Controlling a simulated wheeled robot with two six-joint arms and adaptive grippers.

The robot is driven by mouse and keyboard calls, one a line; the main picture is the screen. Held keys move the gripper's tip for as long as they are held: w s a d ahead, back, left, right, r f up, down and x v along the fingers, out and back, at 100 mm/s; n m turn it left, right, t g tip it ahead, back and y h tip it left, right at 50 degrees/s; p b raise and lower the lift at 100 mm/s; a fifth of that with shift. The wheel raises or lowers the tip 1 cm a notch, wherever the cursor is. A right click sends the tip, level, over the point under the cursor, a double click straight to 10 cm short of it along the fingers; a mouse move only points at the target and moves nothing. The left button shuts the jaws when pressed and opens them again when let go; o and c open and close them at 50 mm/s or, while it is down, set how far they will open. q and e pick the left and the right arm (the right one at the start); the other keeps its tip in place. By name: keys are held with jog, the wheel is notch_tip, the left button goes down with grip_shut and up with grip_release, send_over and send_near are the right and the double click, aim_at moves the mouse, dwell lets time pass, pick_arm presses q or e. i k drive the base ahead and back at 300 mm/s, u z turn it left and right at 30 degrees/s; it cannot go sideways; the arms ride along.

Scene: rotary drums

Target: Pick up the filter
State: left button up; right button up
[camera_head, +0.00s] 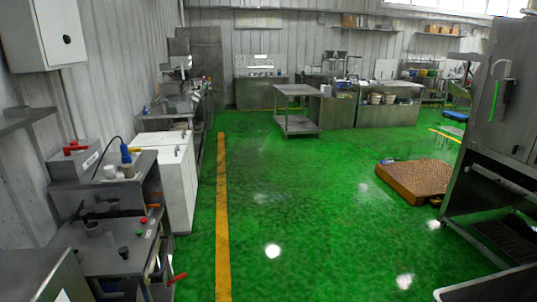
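Neither of my grippers shows in this view. I cannot tell for certain which thing is the filter. A steel bench (110,262) at the lower left carries small dark fittings, among them a grey cup-shaped part (94,229), a small dark knob (124,253) and a red piece (143,220). A flat brown slab (416,180) with a gridded top lies on the green floor at the right. No gripper is seen near any of these.
The green floor (290,200) is wide and open in the middle, with a yellow line (222,220) along its left. White cabinets (176,180) stand left, a tall steel machine (505,150) right. A steel trolley (297,108) and counters (385,104) stand farther back.

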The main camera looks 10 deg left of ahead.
aim_at(110, 172)
jog(key=u, duration=0.3)
jog(key=i, duration=2.4)
jog(key=u, duration=0.75)
